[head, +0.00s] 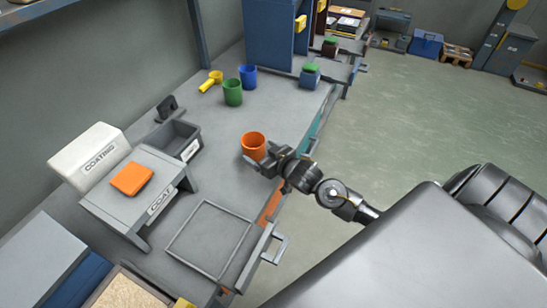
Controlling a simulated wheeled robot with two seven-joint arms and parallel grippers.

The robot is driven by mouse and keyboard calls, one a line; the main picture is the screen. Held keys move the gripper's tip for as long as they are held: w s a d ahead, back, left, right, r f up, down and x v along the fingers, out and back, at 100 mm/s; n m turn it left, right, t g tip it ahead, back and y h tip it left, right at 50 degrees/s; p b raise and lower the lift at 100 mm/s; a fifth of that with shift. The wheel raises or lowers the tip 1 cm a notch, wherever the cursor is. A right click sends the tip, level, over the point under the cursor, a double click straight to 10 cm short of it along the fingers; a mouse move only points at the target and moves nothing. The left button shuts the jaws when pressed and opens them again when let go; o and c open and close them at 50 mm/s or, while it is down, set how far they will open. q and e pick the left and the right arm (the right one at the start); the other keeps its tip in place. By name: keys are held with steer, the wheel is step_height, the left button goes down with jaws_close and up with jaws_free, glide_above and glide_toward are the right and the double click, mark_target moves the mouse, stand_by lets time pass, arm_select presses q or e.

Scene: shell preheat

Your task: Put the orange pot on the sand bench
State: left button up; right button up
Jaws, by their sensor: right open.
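The orange pot (254,149) stands upright on the grey workbench (215,155), near its right-hand edge. My right gripper (262,162) reaches in from the right and is open at the pot's near side. Its fingers overlap the lower part of the pot in the picture, and I cannot tell whether they touch it. My left gripper is not in view. No bench in view is readably marked as the sand bench. A tan, sand-coloured surface (125,292) shows at the bottom left, cut off by the frame.
A green pot (233,93), a blue pot (248,77) and a yellow ladle-like piece (211,81) stand farther back. A white COATING box (90,158), a small COAT stand (120,205) and a dark bin (174,140) are left. An empty framed tray (210,238) lies nearer.

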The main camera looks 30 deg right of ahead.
steer(key=v, duration=0.8)
stand_by(0.4)
